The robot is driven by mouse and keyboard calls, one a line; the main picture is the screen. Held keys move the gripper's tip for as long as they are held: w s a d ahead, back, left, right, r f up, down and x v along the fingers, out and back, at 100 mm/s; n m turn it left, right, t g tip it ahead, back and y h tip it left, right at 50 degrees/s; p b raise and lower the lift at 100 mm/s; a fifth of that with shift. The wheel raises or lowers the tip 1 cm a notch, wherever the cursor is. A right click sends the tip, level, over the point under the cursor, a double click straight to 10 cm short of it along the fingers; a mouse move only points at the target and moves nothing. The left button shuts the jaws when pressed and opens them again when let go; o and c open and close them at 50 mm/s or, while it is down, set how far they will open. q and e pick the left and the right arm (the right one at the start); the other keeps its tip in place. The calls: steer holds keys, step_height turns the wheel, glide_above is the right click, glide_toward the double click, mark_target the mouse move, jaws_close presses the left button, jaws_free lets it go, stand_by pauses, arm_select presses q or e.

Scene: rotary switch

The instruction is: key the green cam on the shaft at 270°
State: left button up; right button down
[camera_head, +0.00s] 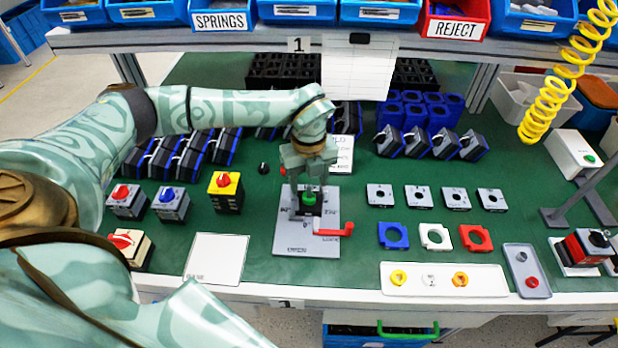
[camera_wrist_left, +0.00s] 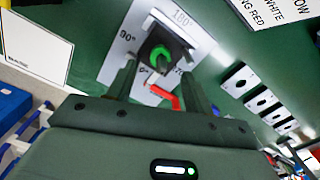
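The green cam (camera_head: 309,198) is a small ring on a dark block at the middle of a grey plate (camera_head: 289,240). In the left wrist view the cam (camera_wrist_left: 160,54) appears between my fingers and partly surrounds a dark centre; how it is seated on the shaft is unclear. The plate (camera_wrist_left: 118,62) carries angle marks, with 90° and 180° readable. A red crank handle (camera_head: 335,230) sticks out beside the block. My left gripper (camera_head: 308,188) points down over the cam, its fingers apart on either side of it in the wrist view (camera_wrist_left: 161,72). My right gripper is not in view.
A white card (camera_head: 217,258) lies left of the plate. Switches with red and blue knobs (camera_head: 170,203) stand further left. Coloured square frames (camera_head: 435,236) and a white tray (camera_head: 443,280) of small rings lie to the right. A shelf of bins hangs above.

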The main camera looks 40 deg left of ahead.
arm_select(q)
steer(key=shift+r, duration=0.1)
step_height(320, 180, up, 16)
steer(key=p, duration=0.4)
